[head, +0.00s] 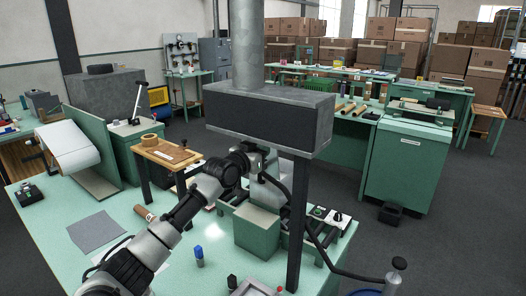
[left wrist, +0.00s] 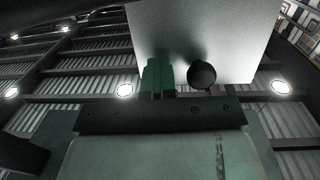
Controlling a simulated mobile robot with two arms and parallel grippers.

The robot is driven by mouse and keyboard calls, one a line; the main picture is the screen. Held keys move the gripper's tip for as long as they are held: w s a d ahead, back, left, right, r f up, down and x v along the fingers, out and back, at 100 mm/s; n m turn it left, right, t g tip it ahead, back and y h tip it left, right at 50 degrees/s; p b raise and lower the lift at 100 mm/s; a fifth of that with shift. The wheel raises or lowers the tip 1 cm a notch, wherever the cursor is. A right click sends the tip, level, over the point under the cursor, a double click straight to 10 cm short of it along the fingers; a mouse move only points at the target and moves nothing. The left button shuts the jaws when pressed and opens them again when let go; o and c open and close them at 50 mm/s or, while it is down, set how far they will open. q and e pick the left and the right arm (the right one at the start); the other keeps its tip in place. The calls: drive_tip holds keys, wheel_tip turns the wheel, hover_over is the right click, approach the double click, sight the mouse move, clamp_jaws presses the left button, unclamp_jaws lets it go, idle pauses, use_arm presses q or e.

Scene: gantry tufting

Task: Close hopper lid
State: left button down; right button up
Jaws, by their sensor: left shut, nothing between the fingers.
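My left arm reaches from the lower left of the head view. Its left gripper (head: 258,152) is just under the dark grey gantry box (head: 262,112), with the fingertips not clear there. In the left wrist view the green fingertips (left wrist: 158,78) are together and empty. A pale grey panel (left wrist: 215,32) is close beyond them, with a dark round knob (left wrist: 201,74) just right of the fingers. The panel looks like the lid, but I cannot tell for sure. A green box-shaped housing (head: 257,232), perhaps the hopper, stands below the gripper. My right gripper is not in view.
The green worktable (head: 190,240) holds a grey sheet (head: 96,231), a blue-capped bottle (head: 199,256) and a control box (head: 328,216). A dark post (head: 297,225) stands right of the housing. A green cabinet (head: 408,165) stands farther right, with open floor between.

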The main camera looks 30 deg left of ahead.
use_arm(q)
drive_tip(key=c, duration=1.3)
unclamp_jaws()
drive_tip(key=shift+a, duration=0.1)
drive_tip(key=shift+o, duration=2.2)
drive_tip(key=shift+d+r, duration=0.1)
drive_tip(key=shift+d, duration=0.25)
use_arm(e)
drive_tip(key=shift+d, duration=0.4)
use_arm(q)
drive_tip(key=shift+a, duration=0.3)
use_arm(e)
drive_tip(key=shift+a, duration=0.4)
